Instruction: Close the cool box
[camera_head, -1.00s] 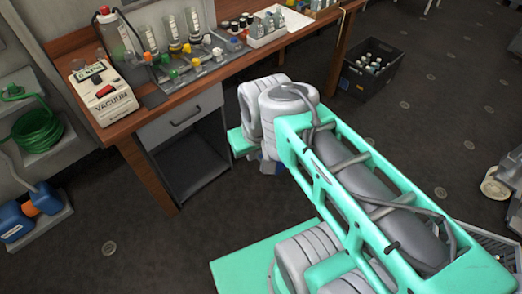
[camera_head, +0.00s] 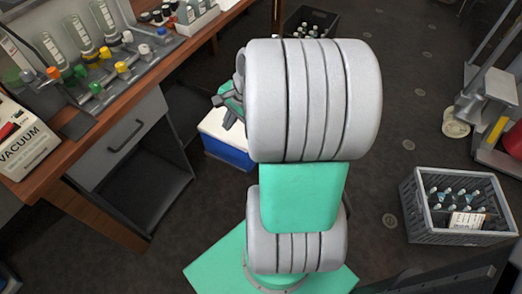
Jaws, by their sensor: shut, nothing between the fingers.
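The cool box (camera_head: 228,153) stands on the floor beside the desk's right end, left of my arm. It has a blue body and a white upper part. My arm hides its right side, and I cannot tell how its lid stands. My gripper (camera_head: 228,104) shows in part at the left edge of my large grey arm joint, above the cool box in the picture. It is shut and holds nothing that I can see. I cannot tell whether it touches the box.
The wooden desk (camera_head: 165,75) with an open cubby and drawer stands at left, carrying a vacuum device (camera_head: 22,140) and tube rack. A grey crate of bottles (camera_head: 455,236) stands at right. A dark crate (camera_head: 312,18) stands behind. Dark floor lies between.

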